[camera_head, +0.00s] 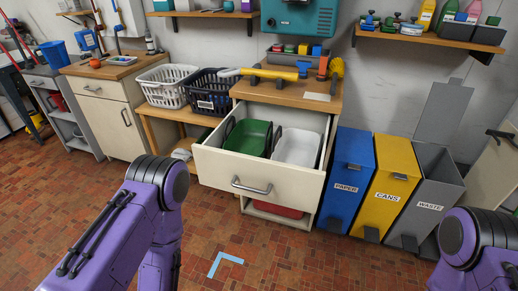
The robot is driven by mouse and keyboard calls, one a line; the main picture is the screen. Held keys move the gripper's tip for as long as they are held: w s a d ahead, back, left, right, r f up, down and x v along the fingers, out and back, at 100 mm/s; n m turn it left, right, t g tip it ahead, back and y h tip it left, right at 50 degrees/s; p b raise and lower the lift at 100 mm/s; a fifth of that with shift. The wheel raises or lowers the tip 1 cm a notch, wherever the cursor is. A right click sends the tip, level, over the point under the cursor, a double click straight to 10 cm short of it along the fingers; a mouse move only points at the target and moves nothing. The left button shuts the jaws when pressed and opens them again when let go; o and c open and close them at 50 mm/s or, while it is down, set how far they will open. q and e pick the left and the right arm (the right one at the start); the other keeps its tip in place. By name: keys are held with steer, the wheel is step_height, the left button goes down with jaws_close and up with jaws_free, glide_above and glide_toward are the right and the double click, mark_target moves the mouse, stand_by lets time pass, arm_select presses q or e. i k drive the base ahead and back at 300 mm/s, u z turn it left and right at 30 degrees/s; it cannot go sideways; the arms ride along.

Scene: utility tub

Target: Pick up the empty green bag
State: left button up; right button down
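A green bag (247,137) with dark handles sits in the left part of an open cream drawer (240,182) under the wooden worktop. Little of its inside shows, so I cannot tell what it holds. A white bag or bin (296,147) with dark handles sits right of it in the same drawer. Purple links of both my arms show at the lower left and lower right, in front of the drawer. Neither gripper is in view.
Blue paper (347,180), yellow cans (389,187) and grey waste (428,198) bins stand right of the drawer. White (166,88) and black (212,92) baskets stand left on a low table. The tiled floor in front is open, with a blue corner mark (225,262).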

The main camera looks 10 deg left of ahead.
mark_target(251, 137)
steer(key=u, duration=2.05)
steer(key=i, duration=1.15)
steer(key=z, duration=2.6)
